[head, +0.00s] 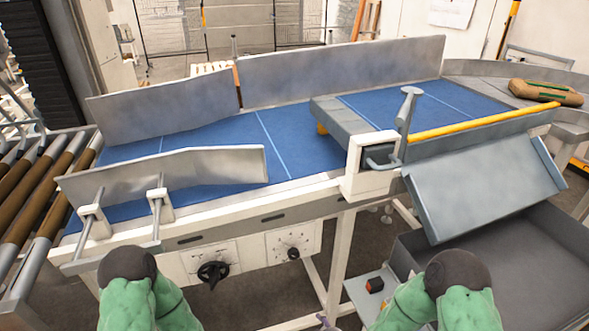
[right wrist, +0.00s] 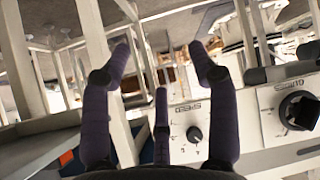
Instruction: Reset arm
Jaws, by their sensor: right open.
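My right gripper (right wrist: 160,62) is open and empty in the right wrist view, its dark purple fingers spread apart. In that view it points at the underside of a white machine frame, with a control panel (right wrist: 245,118) carrying dark knobs to its right. My two green arms show at the bottom left and bottom right of the head view. My left gripper is not in view.
A blue conveyor belt (head: 215,135) with metal side guards lies ahead, empty. Brown rollers (head: 30,190) stand at the left. A tilted grey chute (head: 485,190) hangs above a grey bin (head: 510,255) at the right. A brown package (head: 545,93) lies on the far-right conveyor.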

